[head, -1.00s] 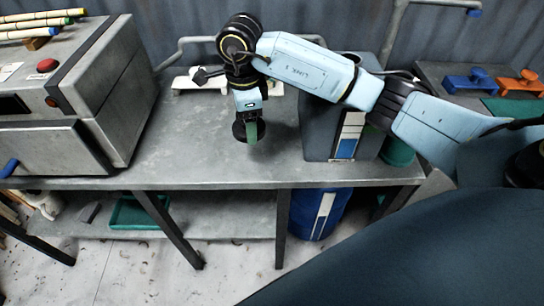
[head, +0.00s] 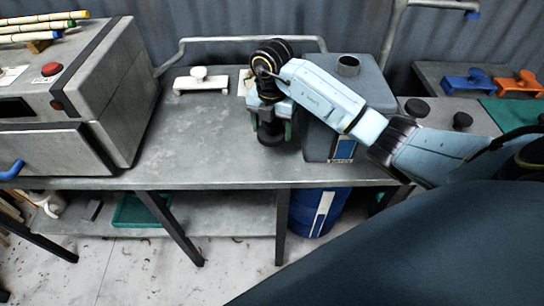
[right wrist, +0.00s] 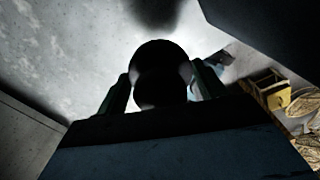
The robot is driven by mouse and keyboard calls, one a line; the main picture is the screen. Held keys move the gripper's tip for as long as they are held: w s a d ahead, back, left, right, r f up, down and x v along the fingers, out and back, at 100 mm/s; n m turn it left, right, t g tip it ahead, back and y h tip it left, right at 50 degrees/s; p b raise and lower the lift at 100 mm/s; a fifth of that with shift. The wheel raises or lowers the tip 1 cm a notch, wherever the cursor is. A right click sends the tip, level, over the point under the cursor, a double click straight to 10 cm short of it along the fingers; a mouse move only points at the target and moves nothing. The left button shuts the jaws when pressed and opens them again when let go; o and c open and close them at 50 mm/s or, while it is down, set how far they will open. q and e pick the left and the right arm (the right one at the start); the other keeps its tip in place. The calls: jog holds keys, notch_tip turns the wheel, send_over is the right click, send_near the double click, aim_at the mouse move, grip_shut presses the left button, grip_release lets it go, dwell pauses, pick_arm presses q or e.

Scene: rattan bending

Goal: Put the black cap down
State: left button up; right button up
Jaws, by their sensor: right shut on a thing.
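My right gripper (head: 271,125) is over the grey metal table, just left of the blue-grey box (head: 318,135). It is shut on a black cap (head: 269,138), which hangs low between the fingers. I cannot tell whether the cap touches the tabletop. In the right wrist view the round black cap (right wrist: 160,72) sits between the two green-tinged fingers, dark against the pale table. My left gripper is not in view.
A white piece with a knob (head: 201,80) lies at the back. A grey machine (head: 120,95) stands left. The table's front middle is clear (head: 200,150).

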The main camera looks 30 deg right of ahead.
aim_at(272, 159)
notch_tip(272, 159, down, 10)
jog(key=shift+r, duration=0.15)
dwell(0.3)
jog(key=shift+f, duration=0.2)
jog(key=o, duration=1)
jog(key=shift+r, duration=0.6)
notch_tip(272, 159, up, 11)
jog(key=shift+r, duration=0.15)
